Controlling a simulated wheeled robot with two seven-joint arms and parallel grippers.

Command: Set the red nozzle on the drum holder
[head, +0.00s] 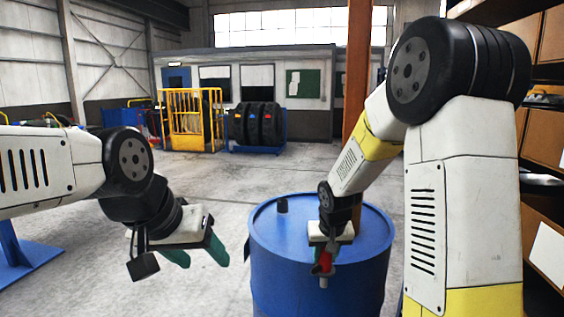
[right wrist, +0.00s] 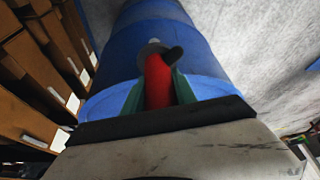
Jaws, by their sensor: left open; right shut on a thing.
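The red nozzle (head: 325,262) is held between the green fingers of my right gripper (head: 323,266), with its grey tip pointing down. In the head view it overlaps the near rim of the blue drum (head: 285,262); I cannot tell whether it touches. The right wrist view shows the red nozzle (right wrist: 158,85) between the fingers of my right gripper (right wrist: 157,92), with a black part beside its grey end and the blue drum (right wrist: 150,18) beyond. My left gripper (head: 197,255) is open and empty, left of the drum. I cannot make out the drum holder with certainty.
Shelves with brown boxes (head: 552,138) line the right side. A yellow cage (head: 190,118) and black tyres (head: 258,124) stand far back. The floor between is clear.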

